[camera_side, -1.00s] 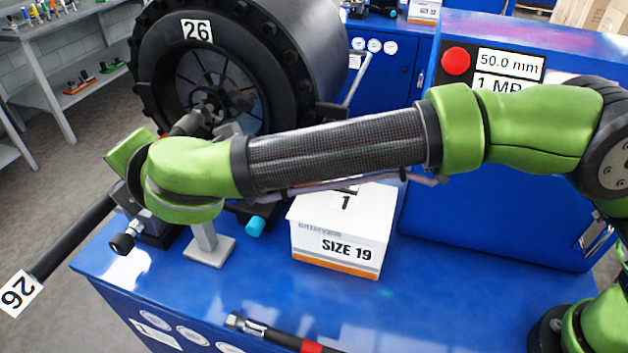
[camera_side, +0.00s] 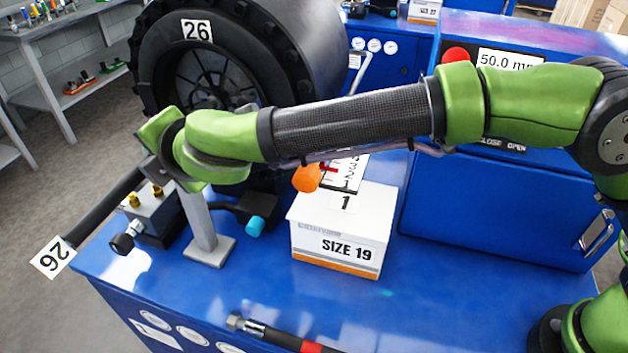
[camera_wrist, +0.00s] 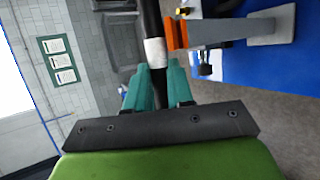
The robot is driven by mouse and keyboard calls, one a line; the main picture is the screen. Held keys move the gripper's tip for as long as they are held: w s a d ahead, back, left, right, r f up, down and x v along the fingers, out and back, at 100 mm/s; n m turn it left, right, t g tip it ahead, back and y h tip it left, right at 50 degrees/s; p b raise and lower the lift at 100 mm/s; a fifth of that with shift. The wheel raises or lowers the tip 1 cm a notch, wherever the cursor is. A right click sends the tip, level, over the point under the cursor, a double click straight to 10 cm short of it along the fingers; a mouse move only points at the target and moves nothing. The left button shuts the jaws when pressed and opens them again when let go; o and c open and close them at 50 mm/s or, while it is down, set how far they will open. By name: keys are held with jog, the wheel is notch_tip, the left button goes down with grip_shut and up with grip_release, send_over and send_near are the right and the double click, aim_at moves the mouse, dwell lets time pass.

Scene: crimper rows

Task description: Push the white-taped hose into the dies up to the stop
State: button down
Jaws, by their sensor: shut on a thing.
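My gripper (camera_wrist: 152,88) is shut on the black hose (camera_wrist: 151,18), with teal fingers on both sides of it. The white tape (camera_wrist: 155,51) is a band around the hose just beyond the fingertips. My arm hides the hose's front end and the dies' centre, so I cannot tell how deep the hose sits.
A grey stand (camera_side: 208,240) rises beside my wrist; its orange-tipped top (camera_wrist: 177,34) is close to the hose. A fitting block (camera_side: 155,212), SIZE 19 box (camera_side: 340,235), orange knob (camera_side: 307,177) and another hose (camera_side: 280,335) are on or above the blue bench.

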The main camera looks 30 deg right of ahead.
jog(key=shift+f, duration=0.35)
dwell(0.4)
grip_release()
jog(key=shift+f, duration=0.1)
dwell(0.4)
jog(key=v, duration=0.7)
dwell(0.9)
dwell(0.3)
